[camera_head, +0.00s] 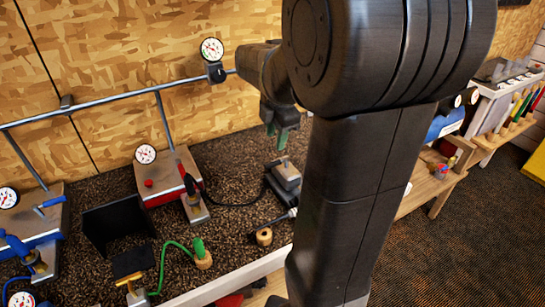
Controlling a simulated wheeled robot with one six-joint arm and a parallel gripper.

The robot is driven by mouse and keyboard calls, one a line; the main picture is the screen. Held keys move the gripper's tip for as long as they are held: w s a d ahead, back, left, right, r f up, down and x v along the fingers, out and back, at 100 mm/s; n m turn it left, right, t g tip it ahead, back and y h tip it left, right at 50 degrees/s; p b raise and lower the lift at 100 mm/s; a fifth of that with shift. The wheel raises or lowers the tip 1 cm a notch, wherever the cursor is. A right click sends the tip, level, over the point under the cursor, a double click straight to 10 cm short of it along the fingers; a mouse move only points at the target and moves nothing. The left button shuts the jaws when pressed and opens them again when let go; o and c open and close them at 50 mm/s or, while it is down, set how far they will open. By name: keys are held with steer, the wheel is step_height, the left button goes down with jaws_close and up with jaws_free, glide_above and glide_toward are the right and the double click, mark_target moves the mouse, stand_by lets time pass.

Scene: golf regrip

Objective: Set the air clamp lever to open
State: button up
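My gripper (278,130) hangs above the dark speckled bench top, pointing down, with greenish fingers; whether they are parted is too small to tell. Below it and apart from it is a grey block-like fixture on a black base (286,174), partly beside my arm. To the left is a red-sided unit with a tan top (160,183), with a red-and-black lever (187,182) standing up at its right side. A blue unit (40,228) at the far left has a blue lever (50,201). I cannot tell which of these is the air clamp lever, nor its setting.
A metal pipe with gauges (212,50) runs along the wooden wall. A black open box (116,220), a green hose (170,250) and a black hose with a brass end (264,237) lie on the bench. My arm hides the bench's right part. A side bench (440,180) stands at right.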

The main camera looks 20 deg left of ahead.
mark_target(272, 163)
steer(key=f, duration=0.3)
steer(key=w+a+f, duration=0.1)
steer(key=f, duration=0.5)
steer(key=shift+w+a+f, duration=0.15)
steer(key=shift+a+f, duration=0.1)
steer(key=shift+f, duration=0.05)
steer(key=shift+c, duration=0.3)
jaws_close()
